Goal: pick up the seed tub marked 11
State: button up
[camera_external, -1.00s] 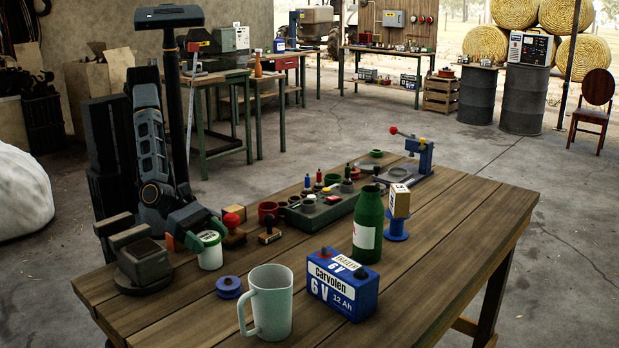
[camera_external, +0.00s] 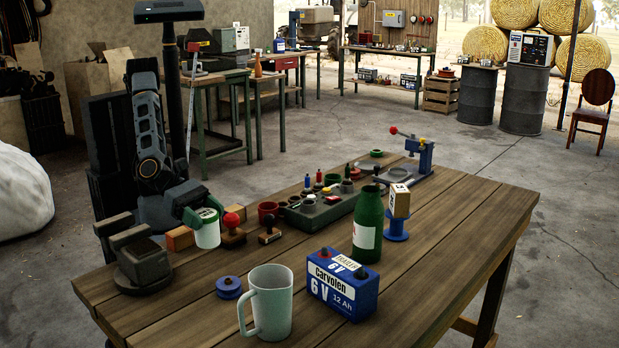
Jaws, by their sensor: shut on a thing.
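A small white seed tub (camera_external: 207,236) with a green band near its top is at the left rear of the wooden table. My gripper (camera_external: 204,216) is shut on it, with green fingers around its upper part. The tub is upright and seems raised above the tabletop. Its marking is too small to read, and its top is partly hidden by my gripper.
A wooden block (camera_external: 180,239) and a red-knobbed stamp (camera_external: 232,232) stand close on either side of the tub. A dark scale-like device (camera_external: 143,262) is at front left. A blue disc (camera_external: 228,287), pale mug (camera_external: 270,300), battery (camera_external: 342,285) and green bottle (camera_external: 368,225) stand nearer.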

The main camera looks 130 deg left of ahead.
jog(key=shift+r+p, duration=0.45)
jog(key=shift+r, duration=1.6)
